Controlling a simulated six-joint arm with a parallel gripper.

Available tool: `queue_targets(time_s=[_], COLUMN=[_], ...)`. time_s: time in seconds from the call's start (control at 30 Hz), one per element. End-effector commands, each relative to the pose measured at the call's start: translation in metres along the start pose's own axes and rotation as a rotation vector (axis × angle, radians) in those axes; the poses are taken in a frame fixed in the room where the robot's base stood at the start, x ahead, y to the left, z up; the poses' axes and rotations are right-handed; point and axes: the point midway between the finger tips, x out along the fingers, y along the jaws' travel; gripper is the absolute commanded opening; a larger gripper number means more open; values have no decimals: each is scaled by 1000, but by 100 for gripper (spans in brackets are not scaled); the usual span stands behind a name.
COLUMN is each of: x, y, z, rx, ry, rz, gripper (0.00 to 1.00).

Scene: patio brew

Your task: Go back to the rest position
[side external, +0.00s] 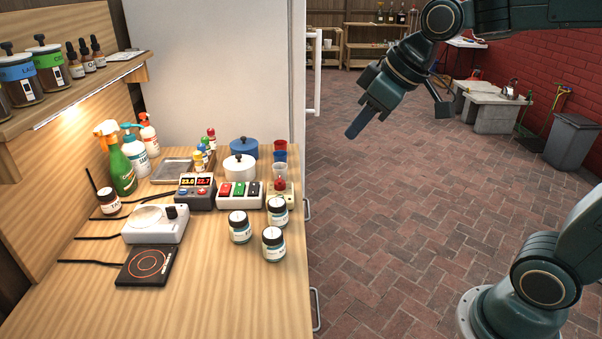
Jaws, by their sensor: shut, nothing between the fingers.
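My gripper (359,127) hangs in the air over the brick floor, right of the wooden bench (200,300) and apart from everything. It points down and to the left, and its fingers look closed together with nothing held. My arm reaches it from the upper right. No object touches the gripper.
A shelf (70,90) overhangs the left. The floor between bench and base is clear.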

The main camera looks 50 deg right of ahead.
Motion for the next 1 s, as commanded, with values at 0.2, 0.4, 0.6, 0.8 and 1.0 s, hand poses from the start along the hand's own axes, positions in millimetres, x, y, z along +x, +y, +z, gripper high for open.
queue_targets(time_s=[0.2,0.4,0.6,0.8,1.0], x=[-25,-38,-44,-44,-44], y=[-13,-22,-27,-28,-28], z=[52,101,138,151,152], rx=[90,178,247,274,275], ry=[-22,-42,-56,-63,-63], rz=[40,74,98,106,106], gripper=[0,0,0,0,0])
